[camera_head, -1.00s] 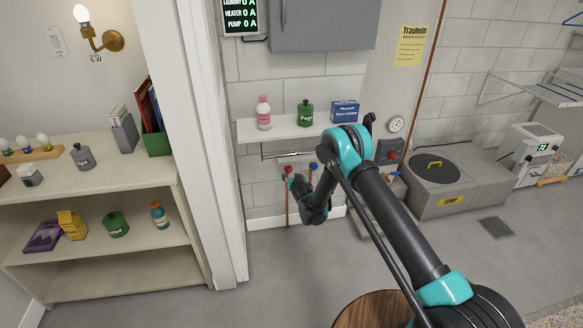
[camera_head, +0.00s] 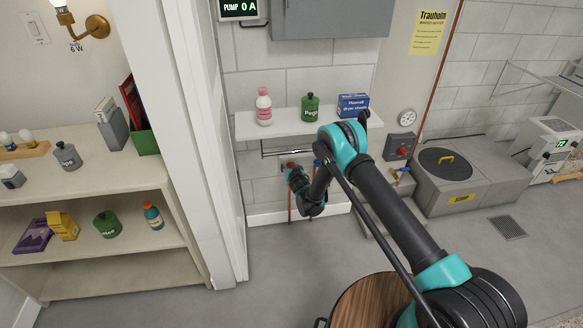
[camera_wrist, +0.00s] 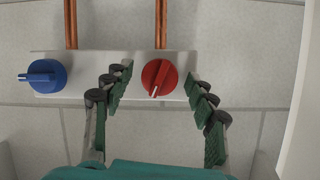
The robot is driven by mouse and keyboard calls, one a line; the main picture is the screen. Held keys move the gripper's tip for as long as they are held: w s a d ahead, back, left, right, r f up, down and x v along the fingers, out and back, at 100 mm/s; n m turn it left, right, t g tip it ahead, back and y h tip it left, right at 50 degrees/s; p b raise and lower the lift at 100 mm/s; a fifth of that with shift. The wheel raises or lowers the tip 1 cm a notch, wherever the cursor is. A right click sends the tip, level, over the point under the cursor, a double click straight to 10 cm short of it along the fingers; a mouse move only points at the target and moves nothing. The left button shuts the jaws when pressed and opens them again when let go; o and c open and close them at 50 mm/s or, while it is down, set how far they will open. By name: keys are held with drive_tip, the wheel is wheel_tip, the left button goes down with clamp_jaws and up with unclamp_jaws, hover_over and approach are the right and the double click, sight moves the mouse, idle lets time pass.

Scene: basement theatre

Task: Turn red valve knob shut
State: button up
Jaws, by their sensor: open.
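The red valve knob (camera_wrist: 160,78) sits on a pale wall plate in the wrist view, with a white pointer line slanting down and slightly left. My gripper (camera_wrist: 162,90) is open, with one finger on each side of the red knob. I see gaps between the fingers and the knob; the right gap looks narrower. In the head view the red knob (camera_head: 291,165) shows just above my gripper (camera_head: 296,172), below the wall shelf, and is partly hidden by it.
A blue knob (camera_wrist: 46,76) is on the same plate to the left. Copper pipes (camera_wrist: 161,24) run from the plate. A shelf (camera_head: 285,124) above holds a pink bottle (camera_head: 264,106), a green jug (camera_head: 310,107) and a blue box (camera_head: 352,105). A white door frame (camera_head: 185,150) stands left.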

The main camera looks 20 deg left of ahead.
drive_tip(key=shift+c, duration=0.5)
drive_tip(key=c, duration=1)
drive_tip(key=shift+s+a+n+t+h, duration=0.1)
drive_tip(key=shift+n+t+h, duration=0.45)
drive_tip(key=shift+n, duration=0.35)
drive_tip(key=shift+c, duration=0.2)
drive_tip(key=shift+n+h, duration=0.35)
drive_tip(key=shift+n, duration=0.35)
drive_tip(key=o, duration=1.1)
drive_tip(key=shift+o, duration=0.2)
